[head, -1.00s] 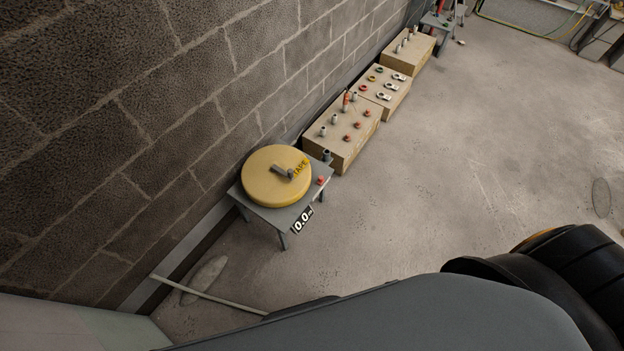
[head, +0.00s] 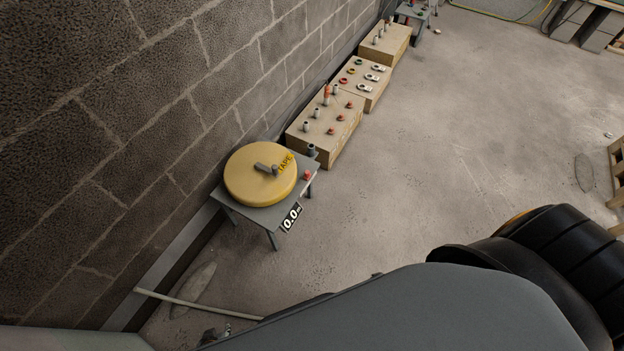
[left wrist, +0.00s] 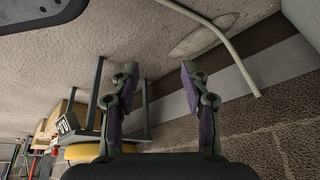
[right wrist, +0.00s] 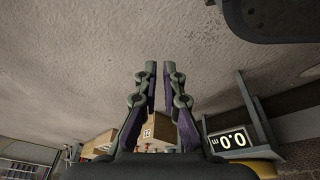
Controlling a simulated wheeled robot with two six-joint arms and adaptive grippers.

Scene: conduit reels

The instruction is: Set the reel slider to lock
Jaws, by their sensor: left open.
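A yellow tape reel (head: 250,182) with a grey handle (head: 266,169) and a "TAPE" label lies on a small grey stand (head: 262,217) by the wall. A red knob (head: 307,175) sits at the stand's right corner, and a display (head: 291,217) reading 0.0 hangs at its front. I cannot tell which part is the slider or how it is set. My left gripper (head: 216,333) shows small at the bottom edge, apart from the stand; in the left wrist view (left wrist: 158,72) it is open and empty. My right gripper (right wrist: 160,68) has a narrow empty gap between its fingertips.
Wooden boxes (head: 325,130) with knobs and fittings line the wall beyond the stand. A pale rod (head: 195,303) crosses the floor near the wall. A wooden pallet (head: 616,172) stands at the right edge. The middle floor is clear.

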